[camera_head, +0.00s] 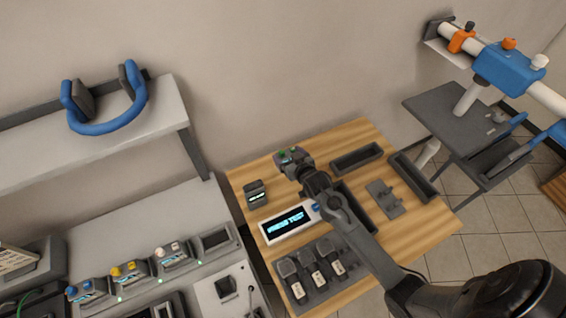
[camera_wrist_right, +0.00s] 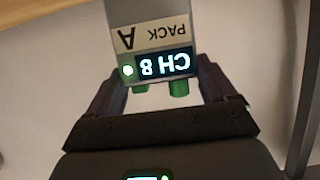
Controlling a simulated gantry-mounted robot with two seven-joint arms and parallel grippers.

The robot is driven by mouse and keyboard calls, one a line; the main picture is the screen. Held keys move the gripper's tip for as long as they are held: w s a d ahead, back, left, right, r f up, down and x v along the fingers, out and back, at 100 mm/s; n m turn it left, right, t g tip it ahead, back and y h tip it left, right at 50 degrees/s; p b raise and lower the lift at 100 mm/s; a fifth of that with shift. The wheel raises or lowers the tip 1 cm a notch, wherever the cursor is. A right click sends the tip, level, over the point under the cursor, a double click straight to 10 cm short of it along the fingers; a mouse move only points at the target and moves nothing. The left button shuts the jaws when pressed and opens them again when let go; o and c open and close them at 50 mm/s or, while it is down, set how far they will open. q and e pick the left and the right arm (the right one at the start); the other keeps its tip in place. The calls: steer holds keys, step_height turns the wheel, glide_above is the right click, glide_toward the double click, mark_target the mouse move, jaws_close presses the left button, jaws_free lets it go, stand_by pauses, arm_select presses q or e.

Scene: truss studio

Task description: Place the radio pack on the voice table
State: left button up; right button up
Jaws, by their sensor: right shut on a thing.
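The radio pack (camera_head: 284,155) is a small grey box with green parts, held over the back part of the wooden table (camera_head: 244,177). In the right wrist view the radio pack (camera_wrist_right: 149,39) reads "PACK A" and "CH 8" upside down, with two green knobs on its near end. My right gripper (camera_head: 300,166) is shut on it; the fingers (camera_wrist_right: 163,88) show at both sides of the knobs. I cannot tell whether the pack touches the table. No sign reading "voice table" is legible. My left gripper is not in view.
A grey console (camera_head: 125,228) and a shelf with a blue headset (camera_head: 108,127) stand left.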

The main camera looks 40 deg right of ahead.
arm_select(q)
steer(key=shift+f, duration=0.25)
arm_select(e)
steer(key=shift+w+a+f, duration=0.15)
steer(key=shift+w+f, duration=0.2)
steer(key=shift+w, duration=0.2)
steer(key=shift+w+a+f, duration=0.15)
steer(key=shift+w+f, duration=0.15)
steer(key=shift+w, duration=0.2)
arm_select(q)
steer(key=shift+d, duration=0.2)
arm_select(e)
steer(key=shift+w+f, duration=0.2)
steer(key=shift+w, duration=0.05)
arm_select(q)
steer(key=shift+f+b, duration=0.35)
steer(key=shift+b, duration=0.15)
arm_select(e)
step_height(320, 180, down, 4)
steer(key=shift+r, duration=0.2)
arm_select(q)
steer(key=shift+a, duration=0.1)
arm_select(e)
steer(key=shift+f, duration=0.1)
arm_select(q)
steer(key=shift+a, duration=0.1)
arm_select(e)
steer(key=shift+f, duration=0.1)
steer(key=o, duration=1.3)
steer(key=shift+s+f, duration=0.1)
